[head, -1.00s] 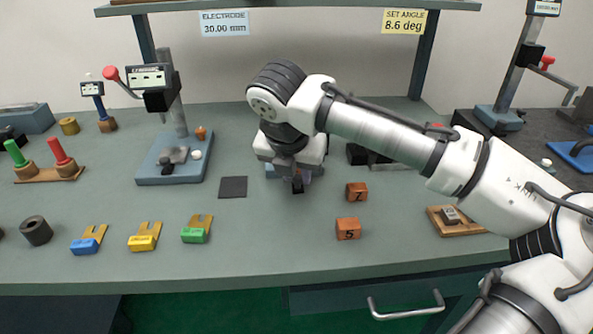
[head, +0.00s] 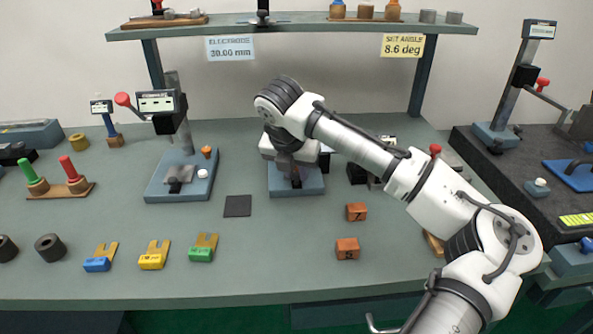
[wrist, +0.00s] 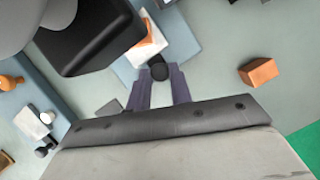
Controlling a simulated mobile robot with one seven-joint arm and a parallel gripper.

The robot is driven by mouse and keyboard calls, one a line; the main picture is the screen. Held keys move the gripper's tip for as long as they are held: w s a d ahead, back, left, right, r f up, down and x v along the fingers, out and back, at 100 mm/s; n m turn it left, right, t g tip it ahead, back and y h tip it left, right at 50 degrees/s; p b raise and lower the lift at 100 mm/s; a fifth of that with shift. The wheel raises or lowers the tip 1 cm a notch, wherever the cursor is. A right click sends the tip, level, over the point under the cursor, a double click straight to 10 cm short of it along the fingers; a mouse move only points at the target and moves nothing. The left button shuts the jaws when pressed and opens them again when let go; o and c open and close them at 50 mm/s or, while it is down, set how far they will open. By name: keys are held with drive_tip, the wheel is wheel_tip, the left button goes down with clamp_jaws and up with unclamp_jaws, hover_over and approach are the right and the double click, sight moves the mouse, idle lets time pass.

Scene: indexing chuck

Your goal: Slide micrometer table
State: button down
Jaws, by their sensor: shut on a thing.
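My gripper (head: 296,181) points down at the middle of the bench, over a blue base plate (head: 312,188) that I take for the micrometer table's base. In the wrist view its two purple-grey fingers (wrist: 160,88) are shut on a small dark knob (wrist: 158,68). The knob is at the near side of a white and pale blue block (wrist: 147,48), which stands over the blue base. My wrist and hand hide most of the fixture in the head view. A large dark body hides more of it in the wrist view.
Orange blocks marked 7 (head: 356,211) and 5 (head: 347,248) stand to the right. A dark square pad (head: 238,206) lies to the left, with a blue-based gauge stand (head: 180,183) beyond it. The bench in front of the gripper is clear.

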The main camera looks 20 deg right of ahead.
drive_tip(key=shift+w+d+r, duration=0.1)
drive_tip(key=shift+w+r, duration=0.05)
drive_tip(key=c, duration=1.3)
unclamp_jaws()
drive_tip(key=shift+w, duration=0.1)
drive_tip(key=shift+o, duration=0.2)
drive_tip(key=v, duration=1.3)
drive_tip(key=shift+s+r+b, duration=0.25)
drive_tip(key=shift+b, duration=0.15)
